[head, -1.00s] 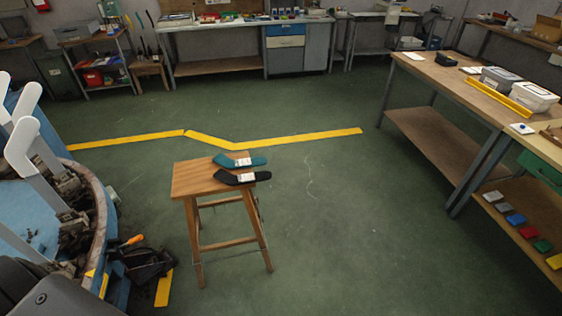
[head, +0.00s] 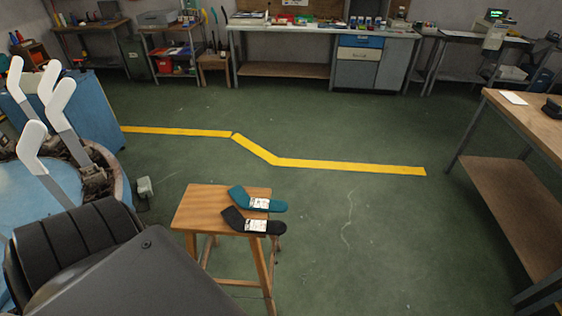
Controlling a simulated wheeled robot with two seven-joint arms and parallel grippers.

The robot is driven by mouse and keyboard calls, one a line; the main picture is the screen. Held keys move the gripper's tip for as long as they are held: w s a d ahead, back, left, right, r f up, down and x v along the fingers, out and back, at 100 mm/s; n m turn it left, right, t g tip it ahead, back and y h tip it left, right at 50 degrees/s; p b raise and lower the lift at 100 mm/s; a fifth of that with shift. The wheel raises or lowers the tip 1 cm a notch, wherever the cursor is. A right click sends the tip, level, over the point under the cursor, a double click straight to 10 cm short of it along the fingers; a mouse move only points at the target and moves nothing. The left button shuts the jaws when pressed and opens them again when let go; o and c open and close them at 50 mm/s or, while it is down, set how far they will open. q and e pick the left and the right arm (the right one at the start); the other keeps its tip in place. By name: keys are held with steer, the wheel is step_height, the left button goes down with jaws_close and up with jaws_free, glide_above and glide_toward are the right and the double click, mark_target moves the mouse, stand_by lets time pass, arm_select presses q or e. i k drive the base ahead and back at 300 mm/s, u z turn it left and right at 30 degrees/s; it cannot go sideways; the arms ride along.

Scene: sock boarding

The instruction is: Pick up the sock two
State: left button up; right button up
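Two socks lie flat on a wooden stool. The teal sock (head: 277,206) lies at the back, with a white label around its middle. The black sock (head: 234,217) lies just in front of it, also with a white label. Both toes reach to or past the stool's right edge. The stool (head: 196,208) stands on the green floor near the middle of the head view. Neither of my grippers shows. A dark part of my own body fills the lower left corner and hides some of the floor there.
A round blue machine (head: 85,160) with white foot-shaped boards (head: 62,103) stands at the left. A wooden workbench (head: 530,115) is at the right. A yellow floor line (head: 350,166) crosses behind the stool. The floor right of the stool is clear.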

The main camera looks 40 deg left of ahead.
mark_target(241, 198)
steer(key=i, duration=3.95)
steer(key=u, duration=3.5)
